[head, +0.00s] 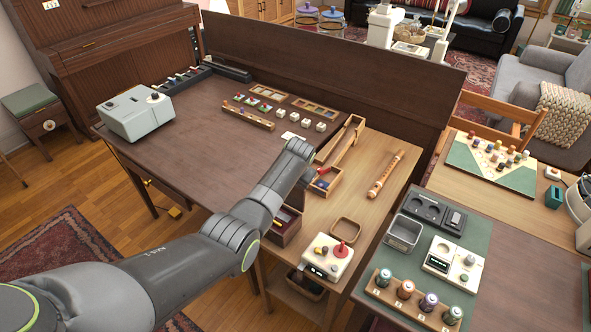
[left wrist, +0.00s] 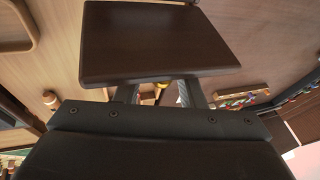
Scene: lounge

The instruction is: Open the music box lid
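A small dark brown wooden box (head: 287,234), which looks like the music box, stands at the left edge of the light wood table, its top partly hidden by my left arm. Some red and purple shows inside it. In the left wrist view, a flat dark brown panel (left wrist: 160,40), which looks like its lid, fills the top middle. My left gripper (left wrist: 159,94) has its two fingers apart, their tips hidden behind the panel's near edge. In the head view my arm hides the fingers. My right gripper is in neither view.
The light wood table also holds a recorder (head: 387,175), a small empty tray (head: 345,230) and a white device with a red knob (head: 327,257). A dark table (head: 190,140) with a grey machine (head: 137,112) lies left. A tall dark panel (head: 330,75) stands behind.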

